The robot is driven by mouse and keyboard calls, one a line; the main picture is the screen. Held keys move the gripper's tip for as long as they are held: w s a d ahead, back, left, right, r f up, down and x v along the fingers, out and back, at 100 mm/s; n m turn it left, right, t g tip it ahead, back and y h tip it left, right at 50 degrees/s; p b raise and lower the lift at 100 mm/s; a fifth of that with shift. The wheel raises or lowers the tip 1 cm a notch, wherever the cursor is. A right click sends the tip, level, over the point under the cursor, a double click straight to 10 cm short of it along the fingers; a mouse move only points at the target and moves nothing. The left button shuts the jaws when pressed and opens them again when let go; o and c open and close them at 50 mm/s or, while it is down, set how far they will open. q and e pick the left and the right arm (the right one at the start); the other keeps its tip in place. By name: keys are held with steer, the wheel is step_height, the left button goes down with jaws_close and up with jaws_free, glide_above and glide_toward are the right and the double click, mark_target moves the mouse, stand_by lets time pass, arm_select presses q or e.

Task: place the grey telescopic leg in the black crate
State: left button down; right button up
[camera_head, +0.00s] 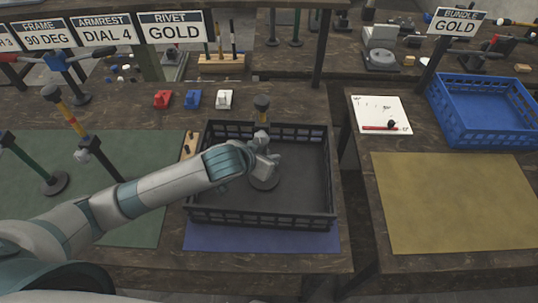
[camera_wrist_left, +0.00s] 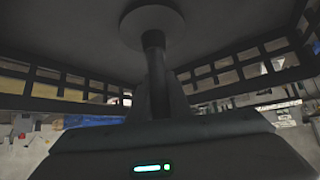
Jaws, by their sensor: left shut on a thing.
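The black crate (camera_head: 325,180) stands on the near bench, partly over a blue mat. My left gripper (camera_head: 264,160) is inside the crate's outline and shut on a telescopic leg (camera_head: 262,104). The leg is about upright, with a dark cap and yellowish collar above the gripper and a round dark foot (camera_head: 264,182) below. The gripper hides its middle. The left wrist view shows the leg's dark post (camera_wrist_left: 155,72) and its disc foot close to the crate floor; I cannot tell whether they touch. My right gripper is not in view.
Two other legs with round feet stand at left by a green mat (camera_head: 140,220). Red, blue and white clamps (camera_head: 193,99) lie behind the crate. A blue crate (camera_head: 485,110), a whiteboard (camera_head: 382,112) and a yellow mat (camera_head: 455,205) are on the right bench.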

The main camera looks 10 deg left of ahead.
arm_select(q)
steer(key=c, duration=1.6)
jaws_free()
steer(key=shift+f, duration=0.15)
steer(key=shift+c, duration=0.2)
steer(key=shift+r, duration=0.2)
steer(key=shift+s+a+r, duration=0.15)
steer(key=shift+s+r, duration=0.25)
steer(key=shift+s, duration=0.1)
steer(key=v, duration=1)
steer(key=shift+s+r+b, duration=0.2)
steer(key=shift+r+b, duration=0.1)
steer(key=shift+b, duration=0.1)
